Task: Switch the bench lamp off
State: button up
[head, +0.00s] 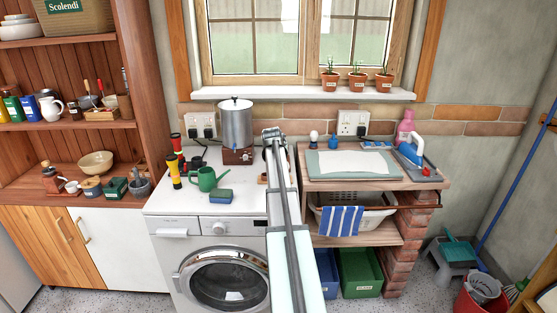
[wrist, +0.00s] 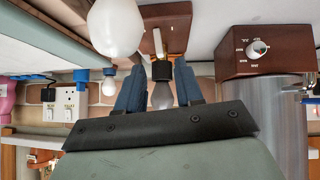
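The wrist view looks upside down. In it, the bench lamp's brown wooden base (wrist: 172,14) carries a pale switch lever (wrist: 157,40) and a black socket with a greyish bulb (wrist: 162,96). The bulb does not look lit. My gripper (wrist: 159,68) is open, with one blue finger to each side of the lever and socket in this view. Whether a finger touches the lamp I cannot tell. In the head view my arm hides most of the lamp; only a bit of wood (head: 262,178) shows left of it.
A large white bulb (wrist: 116,25) is close in the wrist view. A metal urn (head: 236,125) on a brown dial box (wrist: 262,52) stands left of my arm. A green watering can (head: 207,178), sponge (head: 220,195) and torches are near. A workbench (head: 330,184) is on the right.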

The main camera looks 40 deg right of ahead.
jog(key=shift+x, duration=3.55)
grip_shut()
